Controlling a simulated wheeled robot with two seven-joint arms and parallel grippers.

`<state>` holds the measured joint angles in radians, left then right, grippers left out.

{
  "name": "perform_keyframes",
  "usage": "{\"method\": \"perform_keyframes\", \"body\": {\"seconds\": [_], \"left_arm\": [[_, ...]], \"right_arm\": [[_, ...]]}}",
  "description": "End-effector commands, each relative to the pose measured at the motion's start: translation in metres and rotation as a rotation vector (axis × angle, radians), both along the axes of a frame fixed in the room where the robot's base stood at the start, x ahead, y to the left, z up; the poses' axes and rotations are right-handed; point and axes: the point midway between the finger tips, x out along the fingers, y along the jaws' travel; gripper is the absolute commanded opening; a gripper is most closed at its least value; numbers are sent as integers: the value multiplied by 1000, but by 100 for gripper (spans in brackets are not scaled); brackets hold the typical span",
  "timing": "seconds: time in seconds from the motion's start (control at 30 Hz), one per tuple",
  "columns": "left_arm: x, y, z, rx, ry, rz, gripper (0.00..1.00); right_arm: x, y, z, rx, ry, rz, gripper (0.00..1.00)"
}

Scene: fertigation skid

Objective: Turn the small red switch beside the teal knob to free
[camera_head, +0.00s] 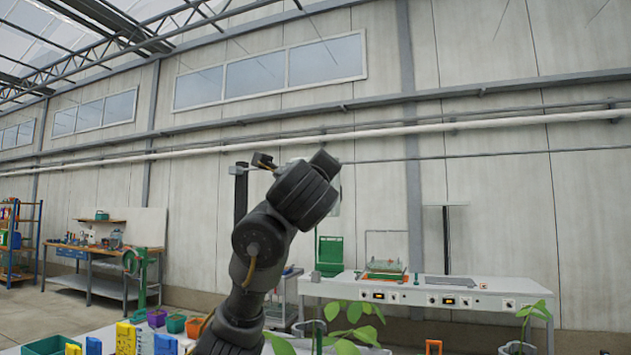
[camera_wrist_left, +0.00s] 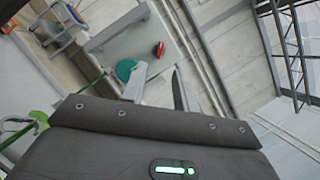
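In the left wrist view, a small red switch (camera_wrist_left: 159,50) sits on a pale grey panel (camera_wrist_left: 117,42). The round teal knob (camera_wrist_left: 126,68) is beside it, partly covered by one finger. My left gripper (camera_wrist_left: 157,67) has its two fingers apart with nothing between them. In that view its fingertips lie just below the switch; I cannot tell the distance to the panel. In the head view my left arm rises in the middle and hides the knob, the switch and the gripper's fingers. My right gripper is in neither view.
In the head view, a white bench (camera_head: 420,292) with a green-framed tray (camera_head: 384,272) and a green chair-like item (camera_head: 330,256) stands behind. Leafy plants (camera_head: 352,325) and coloured blocks (camera_head: 126,338) are in the foreground. A wooden workbench (camera_head: 105,252) is far left.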

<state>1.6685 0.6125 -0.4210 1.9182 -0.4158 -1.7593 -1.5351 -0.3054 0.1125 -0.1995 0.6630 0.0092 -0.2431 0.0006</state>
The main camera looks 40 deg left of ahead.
Motion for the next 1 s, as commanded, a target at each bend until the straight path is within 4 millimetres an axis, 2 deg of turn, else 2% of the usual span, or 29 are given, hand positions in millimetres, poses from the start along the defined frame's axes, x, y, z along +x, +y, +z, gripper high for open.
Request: {"method": "perform_keyframes", "body": {"seconds": [0.1,0.3,0.83,0.93,1.0], "left_arm": [[-13,-11,-6,0,-2,-3,29],[-23,-16,-8,-1,1,1,29],[-23,-16,-7,0,1,1,29],[-23,-16,1,-1,1,1,29],[-23,-16,14,-1,1,1,29]], "right_arm": [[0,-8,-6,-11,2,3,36],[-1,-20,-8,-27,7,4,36],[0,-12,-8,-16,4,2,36],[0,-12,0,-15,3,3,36],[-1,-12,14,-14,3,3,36]]}}
